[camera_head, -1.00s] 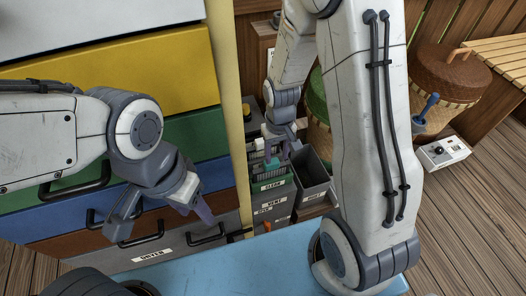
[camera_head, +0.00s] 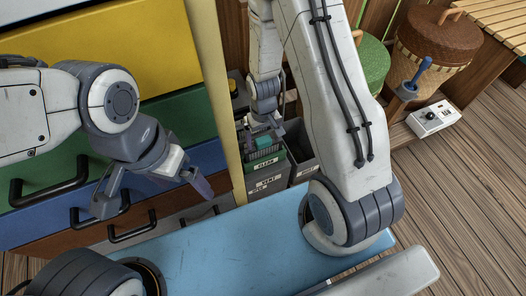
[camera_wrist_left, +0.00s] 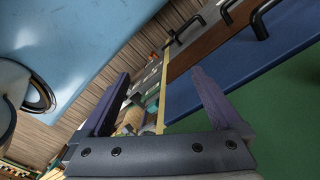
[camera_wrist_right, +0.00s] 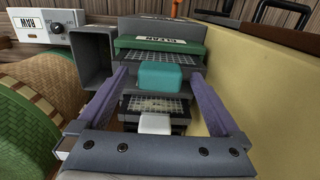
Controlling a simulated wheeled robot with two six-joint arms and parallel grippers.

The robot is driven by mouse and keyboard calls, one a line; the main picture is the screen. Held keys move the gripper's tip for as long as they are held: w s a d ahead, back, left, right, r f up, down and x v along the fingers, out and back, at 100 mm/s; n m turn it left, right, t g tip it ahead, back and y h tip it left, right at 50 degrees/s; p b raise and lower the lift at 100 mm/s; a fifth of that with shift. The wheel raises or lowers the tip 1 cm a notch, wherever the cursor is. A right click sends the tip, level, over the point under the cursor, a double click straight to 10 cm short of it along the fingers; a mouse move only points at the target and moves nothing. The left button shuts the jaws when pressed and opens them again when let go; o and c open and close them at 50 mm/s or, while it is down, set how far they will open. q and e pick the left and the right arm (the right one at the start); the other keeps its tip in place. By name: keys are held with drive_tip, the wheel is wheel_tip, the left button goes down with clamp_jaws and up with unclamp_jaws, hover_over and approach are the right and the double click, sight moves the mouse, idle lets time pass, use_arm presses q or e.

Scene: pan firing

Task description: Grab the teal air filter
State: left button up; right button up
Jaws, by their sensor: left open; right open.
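The teal air filter (camera_wrist_right: 158,76) sits among dark gridded filter pieces in the bin labelled CLEAN, centred in the right wrist view. In the head view it is a small teal patch (camera_head: 263,142) under my right gripper (camera_head: 265,130). My right gripper (camera_wrist_right: 162,95) is open, with its fingers on either side of the teal block; I cannot tell if they touch it. A white-tabbed gridded filter (camera_wrist_right: 155,123) lies nearer in the same view. My left gripper (camera_head: 150,190) is open and empty in front of the drawers; its fingers also show in the left wrist view (camera_wrist_left: 155,100).
A grey empty bin (camera_wrist_right: 88,60) stands beside the CLEAN bin. A yellow panel edge (camera_head: 228,90) stands close on the other side. Coloured drawers (camera_head: 140,50) with black handles are at left. Woven baskets (camera_head: 438,45) and a switch box (camera_head: 432,118) are at right.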

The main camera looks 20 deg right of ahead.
drive_tip(key=shift+f, duration=0.4)
clamp_jaws()
drive_tip(key=shift+r, duration=0.1)
